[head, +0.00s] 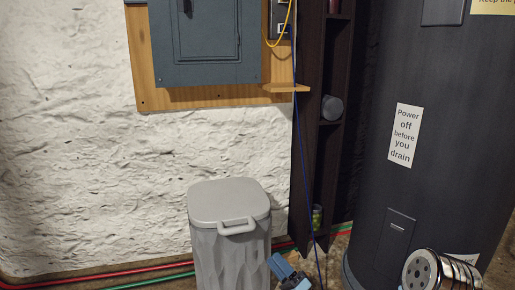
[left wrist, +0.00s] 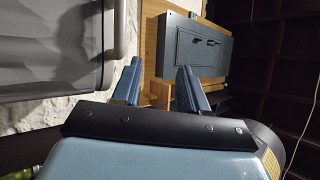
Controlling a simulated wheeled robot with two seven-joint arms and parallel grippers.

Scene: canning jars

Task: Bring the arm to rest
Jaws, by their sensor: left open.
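My left gripper (head: 289,275) shows at the bottom edge of the head view, low beside the grey bin and in front of the foot of the dark shelf. Only its blue fingers and a little of the hand show there. In the left wrist view its two blue fingers (left wrist: 158,88) stand apart with nothing between them. The rest of my left arm is out of the head view. My right gripper is in neither view.
A grey lidded bin (head: 230,205) stands left of the gripper. A dark narrow shelf (head: 304,170) holds a green jar (head: 317,216) low down. A dark tank (head: 425,130) stands right. A grey panel (head: 207,45) hangs on the white wall. A blue cord (head: 303,130) hangs before the shelf.

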